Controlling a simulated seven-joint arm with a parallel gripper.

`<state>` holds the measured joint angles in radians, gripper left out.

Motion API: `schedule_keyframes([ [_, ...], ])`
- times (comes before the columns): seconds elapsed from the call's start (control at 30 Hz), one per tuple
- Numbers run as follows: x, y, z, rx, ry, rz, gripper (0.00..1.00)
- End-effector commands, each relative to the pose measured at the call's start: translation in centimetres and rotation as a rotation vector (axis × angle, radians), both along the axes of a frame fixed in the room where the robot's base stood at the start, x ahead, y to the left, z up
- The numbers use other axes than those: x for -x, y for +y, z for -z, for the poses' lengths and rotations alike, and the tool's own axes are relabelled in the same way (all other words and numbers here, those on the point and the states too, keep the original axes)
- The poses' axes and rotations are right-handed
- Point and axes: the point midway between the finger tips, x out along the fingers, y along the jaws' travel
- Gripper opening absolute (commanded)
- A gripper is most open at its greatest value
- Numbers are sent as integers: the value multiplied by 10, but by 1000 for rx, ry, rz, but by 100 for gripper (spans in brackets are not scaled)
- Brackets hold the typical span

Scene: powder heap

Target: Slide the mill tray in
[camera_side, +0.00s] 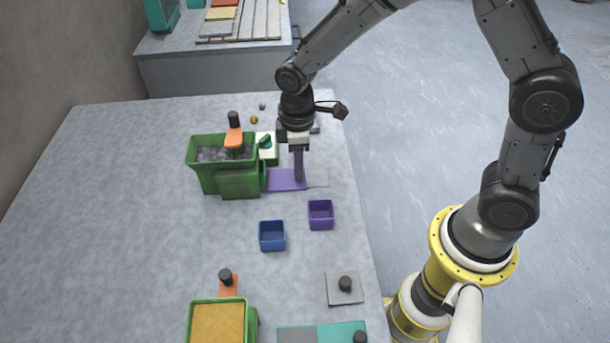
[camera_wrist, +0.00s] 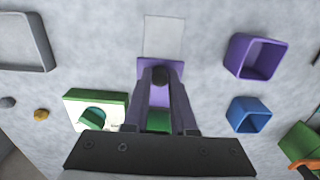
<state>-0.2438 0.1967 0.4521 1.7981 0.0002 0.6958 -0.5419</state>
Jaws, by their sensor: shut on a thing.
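The mill tray (camera_side: 284,180) is a flat purple piece on the table, against the right side of the green mill (camera_side: 240,185). Whether its left end is under the mill is hidden. In the wrist view the purple tray (camera_wrist: 158,97) shows between my fingers, with a dark round knob (camera_wrist: 161,75) on it. My gripper (camera_side: 299,179) points down over the tray's right part, and in the wrist view my gripper (camera_wrist: 160,80) is shut on the knob. The mill holds dark grey lumps (camera_side: 215,155); an orange piece with a black knob (camera_side: 234,137) is on top.
A light grey patch (camera_side: 318,178) lies right of the tray. A purple cup (camera_side: 320,214) and a blue cup (camera_side: 272,236) stand nearby. A white-and-green block (camera_side: 267,148) stands behind. A second green box (camera_side: 217,322) with yellow contents is at the front. The table's left is clear.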

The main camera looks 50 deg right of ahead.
Motion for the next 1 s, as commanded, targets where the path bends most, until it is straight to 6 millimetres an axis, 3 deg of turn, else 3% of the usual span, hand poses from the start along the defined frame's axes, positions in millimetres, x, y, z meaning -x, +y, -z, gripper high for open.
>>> schedule_keyframes([
  [0.4,-22,21,-1,-1,-4,0,0],
  [0.77,-26,25,-2,-5,-11,1,0],
  [0.8,-26,25,-2,-5,-11,1,32],
  [0.9,-25,25,-1,-4,-8,0,50],
  [1.0,-25,24,-1,-3,-6,0,50],
])
